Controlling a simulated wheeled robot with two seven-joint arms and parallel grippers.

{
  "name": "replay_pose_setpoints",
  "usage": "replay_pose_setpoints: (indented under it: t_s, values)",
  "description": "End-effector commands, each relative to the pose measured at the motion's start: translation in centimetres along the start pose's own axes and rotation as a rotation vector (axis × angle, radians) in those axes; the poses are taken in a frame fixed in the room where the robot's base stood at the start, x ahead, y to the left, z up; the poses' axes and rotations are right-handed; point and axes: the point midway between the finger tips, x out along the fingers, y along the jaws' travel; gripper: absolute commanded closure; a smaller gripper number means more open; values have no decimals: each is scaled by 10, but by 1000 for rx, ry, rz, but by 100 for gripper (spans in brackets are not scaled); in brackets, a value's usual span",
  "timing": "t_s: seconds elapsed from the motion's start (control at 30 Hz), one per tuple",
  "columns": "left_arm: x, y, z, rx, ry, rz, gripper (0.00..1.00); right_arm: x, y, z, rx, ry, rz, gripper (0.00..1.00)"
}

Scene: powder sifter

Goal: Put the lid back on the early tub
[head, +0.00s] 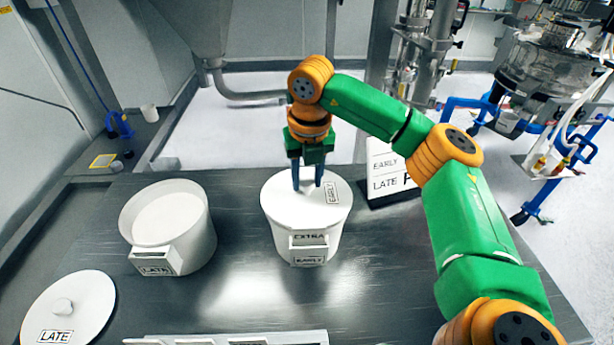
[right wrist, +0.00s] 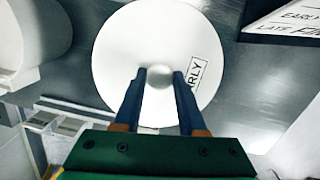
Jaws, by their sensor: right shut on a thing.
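The early tub (head: 308,246) is a white round tub at the middle of the table, with EXTRA and EARLY labels on its front. The white early lid (head: 283,205), marked EARLY, covers its top and looks level; whether it is fully seated or slightly above the rim I cannot tell. My right gripper (head: 308,184) points down over the lid and is shut on its knob. In the right wrist view the lid (right wrist: 120,60) fills the middle, with its round knob (right wrist: 159,78) between the blue fingers. My left gripper is not in view.
An open white late tub (head: 200,235) with pale contents stands left on the dark table (head: 225,292). The late lid (head: 85,300) lies flat at front left. A sign (head: 383,158) stands behind right of the early tub. A white rack (head: 180,340) is at the front edge.

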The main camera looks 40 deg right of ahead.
Motion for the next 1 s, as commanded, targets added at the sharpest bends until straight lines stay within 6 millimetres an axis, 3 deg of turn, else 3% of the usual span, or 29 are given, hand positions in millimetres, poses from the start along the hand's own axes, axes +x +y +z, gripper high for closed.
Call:
replay_pose_setpoints:
  t_s: [0.33, 0.37, 0.47, 0.7, 0.8, 1.0]
  values:
    - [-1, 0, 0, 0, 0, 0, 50, 0, 0, 0, 0, 0, 0, 100]
    - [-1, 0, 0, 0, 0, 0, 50, 0, 0, 0, 0, 0, 0, 54]
    - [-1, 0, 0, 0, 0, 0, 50, 0, 0, 0, 0, 0, 0, 27]
    - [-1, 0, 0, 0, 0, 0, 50, 0, 0, 0, 0, 0, 0, 25]
    - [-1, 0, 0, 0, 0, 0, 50, 0, 0, 0, 0, 0, 0, 0]
    - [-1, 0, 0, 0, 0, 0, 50, 0, 0, 0, 0, 0, 0, 0]
